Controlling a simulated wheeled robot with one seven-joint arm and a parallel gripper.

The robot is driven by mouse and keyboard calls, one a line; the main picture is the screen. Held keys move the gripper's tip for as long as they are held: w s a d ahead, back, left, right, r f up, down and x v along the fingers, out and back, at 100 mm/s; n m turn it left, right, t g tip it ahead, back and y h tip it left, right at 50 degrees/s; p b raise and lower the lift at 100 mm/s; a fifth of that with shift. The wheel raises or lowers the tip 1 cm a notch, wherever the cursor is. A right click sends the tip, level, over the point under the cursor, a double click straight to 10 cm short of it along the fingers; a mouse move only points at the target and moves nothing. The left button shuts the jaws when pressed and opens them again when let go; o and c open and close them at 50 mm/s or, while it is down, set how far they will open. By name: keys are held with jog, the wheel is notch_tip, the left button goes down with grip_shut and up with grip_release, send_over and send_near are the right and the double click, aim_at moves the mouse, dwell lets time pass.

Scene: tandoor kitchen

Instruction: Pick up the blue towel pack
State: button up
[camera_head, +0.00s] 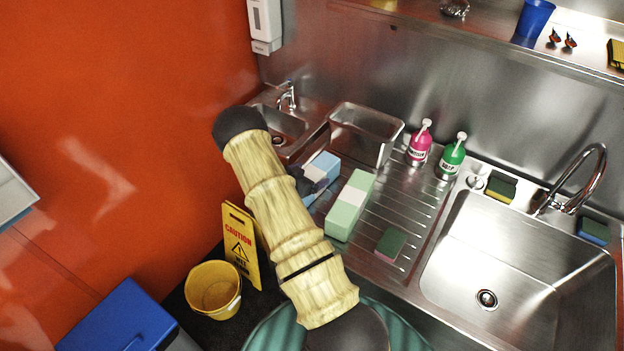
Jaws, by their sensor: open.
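The blue towel pack (326,163), light blue with a white band, lies on the steel drainboard (390,215), left of a pale green pack with a white band (352,202). My tan arm crosses the middle of the view and hides part of the blue pack's near left side. My dark gripper (305,182) is open at the blue pack's left side, partly hidden behind the arm. I cannot tell whether its fingers touch the pack or straddle it.
A clear bin (364,130) stands behind the packs. A pink bottle (420,143) and a green bottle (452,157) stand to the right. A sponge (391,244) lies in front. A large sink (515,270) is at right, a small basin (288,128) at back left.

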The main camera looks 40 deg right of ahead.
dwell(0.4)
jog(key=c, duration=1.3)
jog(key=shift+o, duration=0.2)
jog(key=shift+r, duration=0.15)
notch_tip(320, 180, up, 10)
jog(key=b, duration=0.3)
